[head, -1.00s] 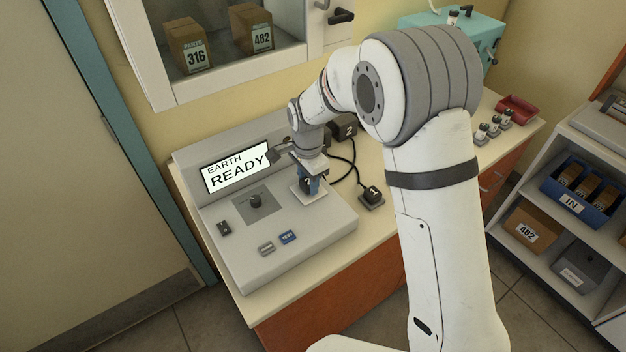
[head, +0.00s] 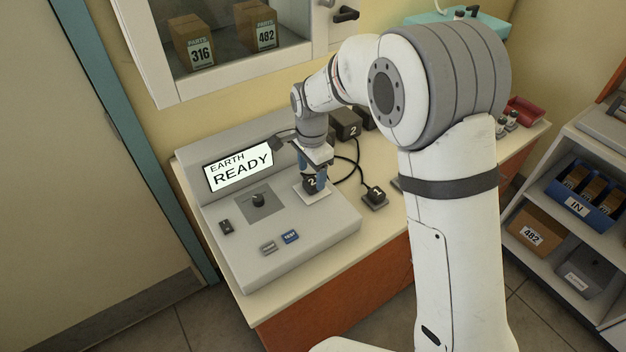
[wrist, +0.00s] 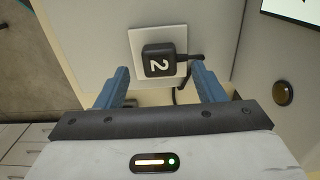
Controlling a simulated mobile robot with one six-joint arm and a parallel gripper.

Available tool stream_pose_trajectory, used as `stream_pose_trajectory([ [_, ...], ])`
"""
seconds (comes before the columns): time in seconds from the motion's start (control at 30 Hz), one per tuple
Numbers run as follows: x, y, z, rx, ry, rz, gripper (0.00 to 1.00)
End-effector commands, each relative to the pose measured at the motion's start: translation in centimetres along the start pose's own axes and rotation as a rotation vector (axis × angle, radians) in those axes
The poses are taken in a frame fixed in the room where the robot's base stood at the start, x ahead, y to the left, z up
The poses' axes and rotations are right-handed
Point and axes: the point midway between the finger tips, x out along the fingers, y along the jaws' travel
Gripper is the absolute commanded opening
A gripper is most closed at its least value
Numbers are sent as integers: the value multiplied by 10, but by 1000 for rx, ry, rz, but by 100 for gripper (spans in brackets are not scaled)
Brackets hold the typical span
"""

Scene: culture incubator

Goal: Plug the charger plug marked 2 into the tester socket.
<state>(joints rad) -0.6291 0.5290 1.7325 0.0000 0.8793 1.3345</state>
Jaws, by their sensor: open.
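The black plug marked 2 (head: 311,184) sits on the white square socket plate (head: 306,195) at the right of the grey tester (head: 290,225). In the wrist view the plug (wrist: 158,60) stands on the plate (wrist: 145,36), its cable leaving to the right. Whether it is fully seated cannot be told. My gripper (head: 314,170) is open and empty just above the plug. In the wrist view its blue fingers (wrist: 160,78) are apart on either side, clear of the plug. The tester screen (head: 238,168) reads "EARTH READY".
A plug marked 1 (head: 375,196) stands on a small pad on the bench right of the tester. The charger box marked 2 (head: 346,124) is behind, with black cables looping across the bench. A glass-fronted cabinet (head: 235,70) hangs above the tester.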

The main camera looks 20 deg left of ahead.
Motion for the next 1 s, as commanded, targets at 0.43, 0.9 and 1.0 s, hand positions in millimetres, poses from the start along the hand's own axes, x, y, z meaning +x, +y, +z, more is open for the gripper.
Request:
stream_pose_trajectory([
  [0.43,-45,0,0,0,0,1,63],
  [0.9,-48,4,-3,-5,1,-3,63],
  [1.0,-62,21,-16,-34,6,-18,63],
])
